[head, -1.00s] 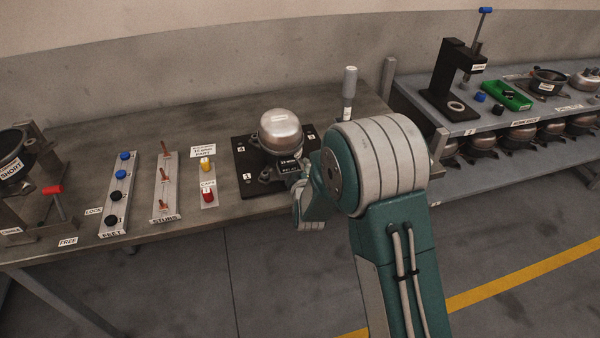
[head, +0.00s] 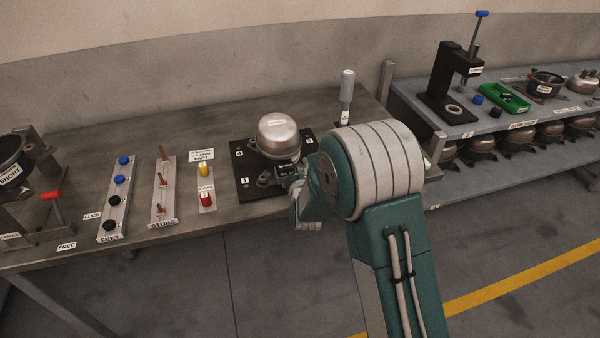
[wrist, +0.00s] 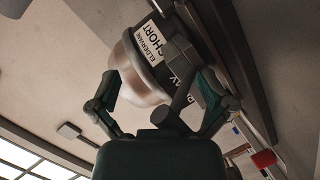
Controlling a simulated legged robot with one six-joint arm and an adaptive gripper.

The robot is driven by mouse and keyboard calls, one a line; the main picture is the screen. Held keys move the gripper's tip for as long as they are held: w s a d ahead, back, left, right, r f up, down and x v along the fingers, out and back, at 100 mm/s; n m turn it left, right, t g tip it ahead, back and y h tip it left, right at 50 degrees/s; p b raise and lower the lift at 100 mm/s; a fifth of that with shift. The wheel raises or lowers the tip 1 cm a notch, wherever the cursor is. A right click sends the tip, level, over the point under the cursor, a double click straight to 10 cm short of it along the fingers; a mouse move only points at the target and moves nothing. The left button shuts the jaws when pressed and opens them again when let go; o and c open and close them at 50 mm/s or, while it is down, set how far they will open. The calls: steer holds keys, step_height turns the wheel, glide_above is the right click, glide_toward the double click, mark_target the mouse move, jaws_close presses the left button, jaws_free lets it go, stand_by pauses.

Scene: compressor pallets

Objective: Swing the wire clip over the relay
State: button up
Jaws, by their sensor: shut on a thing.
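The relay (head: 289,168) is a dark, labelled box on the front of the silver domed compressor (head: 279,133), which stands on a black numbered plate (head: 247,183). In the wrist view the relay (wrist: 207,73) is partly hidden behind a dark grey bar (wrist: 178,100), which I take to be part of the wire clip. My gripper (head: 298,186) is at the front right of the relay, partly hidden by my arm. In the wrist view my gripper (wrist: 170,98) has its fingers on both sides of the bar and is shut on it; the exact contact is hard to see.
Left of the plate are a strip with caps (head: 206,202), a studs strip (head: 162,190) and a feet strip (head: 117,200). A grey-handled tool (head: 346,95) stands upright behind my arm. A black press (head: 452,85) is on the right bench.

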steer(key=shift+w+a+r, duration=0.45)
steer(key=shift+w+r, duration=0.15)
steer(key=shift+r, duration=0.1)
steer(key=shift+f, duration=0.1)
steer(key=o, duration=0.6)
steer(key=shift+o, duration=0.2)
steer(key=shift+s+a+f, duration=0.1)
steer(key=shift+s+f, duration=0.1)
steer(key=shift+s, duration=0.7)
steer(key=s+d+r+m+g, duration=0.25)
steer(key=s+d+r, duration=0.25)
steer(key=s+r, duration=0.25)
steer(key=s+d+r+m+g, duration=0.2)
steer(key=s+d+r+m, duration=0.3)
steer(key=s, duration=0.4)
steer(key=s+d+r+m+g, duration=0.2)
steer(key=s+d, duration=0.1)
steer(key=s, duration=0.7)
steer(key=s+d+r+m+g+h, duration=0.1)
steer(key=s+d+r+m+g, duration=0.2)
steer(key=s, duration=0.7)
steer(key=shift+s+d+h, duration=0.3)
